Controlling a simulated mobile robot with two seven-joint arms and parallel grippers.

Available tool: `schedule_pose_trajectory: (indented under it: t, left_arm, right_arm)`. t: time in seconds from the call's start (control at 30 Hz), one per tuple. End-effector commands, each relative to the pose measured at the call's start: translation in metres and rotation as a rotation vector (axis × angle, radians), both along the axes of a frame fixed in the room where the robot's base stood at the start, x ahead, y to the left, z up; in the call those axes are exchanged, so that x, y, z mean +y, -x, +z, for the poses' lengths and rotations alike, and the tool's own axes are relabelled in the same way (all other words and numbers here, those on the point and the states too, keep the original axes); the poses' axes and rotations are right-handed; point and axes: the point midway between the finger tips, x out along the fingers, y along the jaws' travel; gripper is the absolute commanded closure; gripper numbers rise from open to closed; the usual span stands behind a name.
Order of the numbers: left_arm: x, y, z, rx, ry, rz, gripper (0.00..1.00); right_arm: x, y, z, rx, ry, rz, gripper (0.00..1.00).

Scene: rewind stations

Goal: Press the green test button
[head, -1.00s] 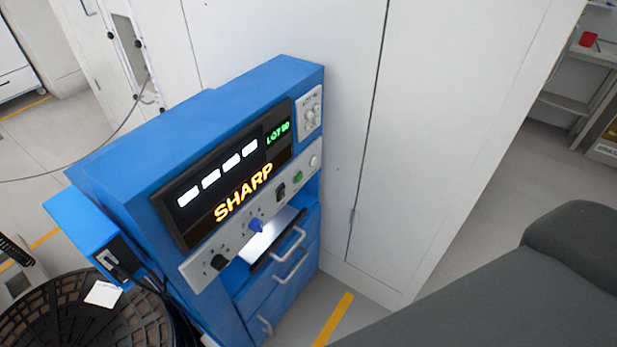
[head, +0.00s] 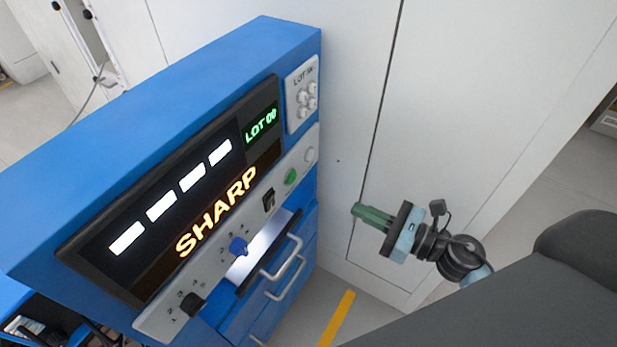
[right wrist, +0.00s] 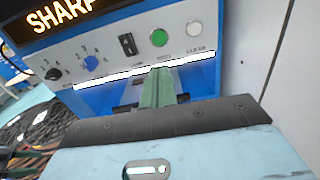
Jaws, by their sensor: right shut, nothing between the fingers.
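The green test button (head: 291,176) sits on the grey control strip of the blue station, between a black rocker switch (head: 268,200) and a white button (head: 310,154). It also shows in the right wrist view (right wrist: 158,38), beyond and just above my fingertips. My right gripper (head: 356,212) is shut and empty, its green fingers pointing left toward the station. It is to the right of the panel and apart from it. In the right wrist view its fingers (right wrist: 160,72) show together at the centre.
The blue station (head: 170,90) carries a lit SHARP display (head: 217,211), a blue knob (head: 238,246), a black knob (head: 191,305) and a lot keypad (head: 302,95). Drawer handles (head: 282,258) stick out below the strip. A white cabinet wall (head: 440,100) stands behind my right gripper.

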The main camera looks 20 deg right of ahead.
Motion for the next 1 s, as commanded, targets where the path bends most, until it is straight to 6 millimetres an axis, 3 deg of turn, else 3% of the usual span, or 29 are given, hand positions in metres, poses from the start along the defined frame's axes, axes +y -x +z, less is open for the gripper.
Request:
schedule_pose_trajectory:
  t: [0.53, 1.0]
  left_arm:
    - [-0.001, 0.002, 0.004, 0.0, 0.001, 0.0, 0.35]
    - [0.0, -0.011, 0.028, -0.038, 0.002, 0.002, 0.35]
  right_arm:
    - [0.005, -0.009, 0.002, -0.02, 0.025, 0.007, 1.0]
    - [0.056, -0.074, 0.005, -0.021, 0.023, 0.005, 1.0]
